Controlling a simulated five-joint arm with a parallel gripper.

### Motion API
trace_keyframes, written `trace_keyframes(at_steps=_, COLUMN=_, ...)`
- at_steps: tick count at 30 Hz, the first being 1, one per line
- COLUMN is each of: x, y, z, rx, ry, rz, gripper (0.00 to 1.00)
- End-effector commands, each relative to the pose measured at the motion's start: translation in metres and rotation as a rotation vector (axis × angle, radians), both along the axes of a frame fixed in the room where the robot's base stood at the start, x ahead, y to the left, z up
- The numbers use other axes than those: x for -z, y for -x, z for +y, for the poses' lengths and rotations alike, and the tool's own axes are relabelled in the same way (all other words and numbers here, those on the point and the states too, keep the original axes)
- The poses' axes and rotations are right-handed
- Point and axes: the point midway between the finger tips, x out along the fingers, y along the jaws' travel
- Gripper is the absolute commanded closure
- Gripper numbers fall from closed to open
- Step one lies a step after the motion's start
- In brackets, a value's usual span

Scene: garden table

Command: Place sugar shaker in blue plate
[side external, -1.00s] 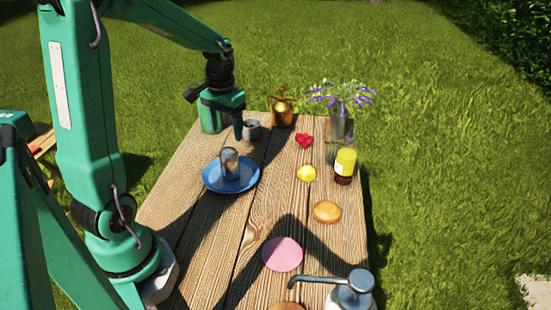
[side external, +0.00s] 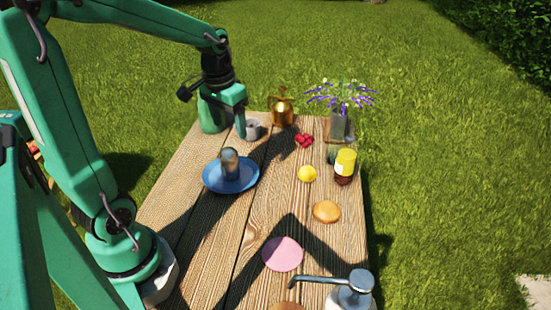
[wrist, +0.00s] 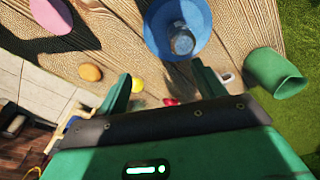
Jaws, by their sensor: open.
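The sugar shaker (side external: 229,164), a grey cylinder with a rounded top, stands upright on the blue plate (side external: 252,177) on the left side of the table. In the wrist view the shaker (wrist: 183,43) sits inside the plate (wrist: 154,16) at the top. My gripper (side external: 238,124) is beyond the plate, near the far end of the table, clear of the shaker. In the wrist view its two fingers (wrist: 162,88) are apart with nothing held between them. In the side view only one finger shows clearly.
A grey mug (side external: 254,131) and a green cup (side external: 208,116) stand close to my gripper. A brass can (side external: 283,107), flower vase (side external: 340,125), yellow-capped bottle (side external: 345,166), red berries (side external: 304,140) and lemon (side external: 307,173) lie further right. A pink disc (side external: 282,254) is nearer.

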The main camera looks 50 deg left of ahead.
Motion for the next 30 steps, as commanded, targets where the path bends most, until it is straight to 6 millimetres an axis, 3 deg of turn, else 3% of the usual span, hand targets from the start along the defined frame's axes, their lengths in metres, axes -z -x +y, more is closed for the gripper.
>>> trace_keyframes(at_steps=9, x=-0.035, y=0.033, z=-0.054, rx=0.098, ry=-0.032, rz=-0.147, gripper=0.31)
trace_keyframes(at_steps=18, x=-0.05, y=0.069, z=-0.092, rx=0.183, ry=-0.037, rz=-0.284, gripper=0.31)
trace_keyframes(at_steps=30, x=-0.053, y=0.092, z=-0.111, rx=0.234, ry=-0.03, rz=-0.365, gripper=0.31)
